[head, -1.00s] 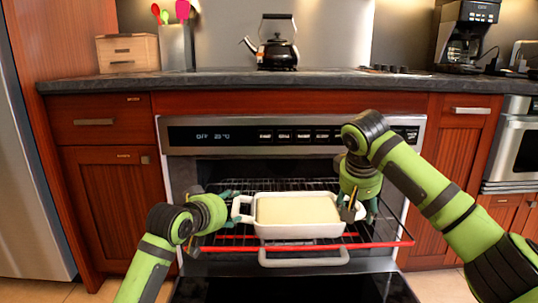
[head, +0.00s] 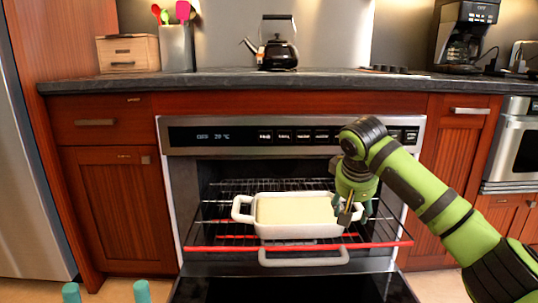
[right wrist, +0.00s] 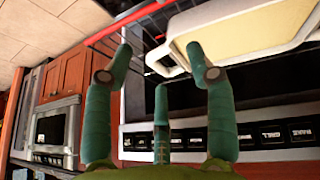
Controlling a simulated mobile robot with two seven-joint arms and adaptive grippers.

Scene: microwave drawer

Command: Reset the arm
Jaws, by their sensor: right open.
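A white baking dish (head: 300,231) with pale yellow filling (head: 295,209) sits upright on the red-edged oven rack (head: 215,249), which is pulled out over the lowered door. My right gripper (head: 358,213) is open at the dish's right end and partly hides its right handle. In the right wrist view its fingers (right wrist: 160,62) are spread, with the dish (right wrist: 172,63) just beyond them; I cannot tell whether they touch it. My left gripper (head: 107,292) shows only its teal fingertips at the bottom left edge, spread apart and empty, away from the dish.
A kettle (head: 278,50), utensil holder (head: 177,48), wooden box (head: 128,53) and coffee maker (head: 465,35) stand on the counter. The space left of the dish is clear.

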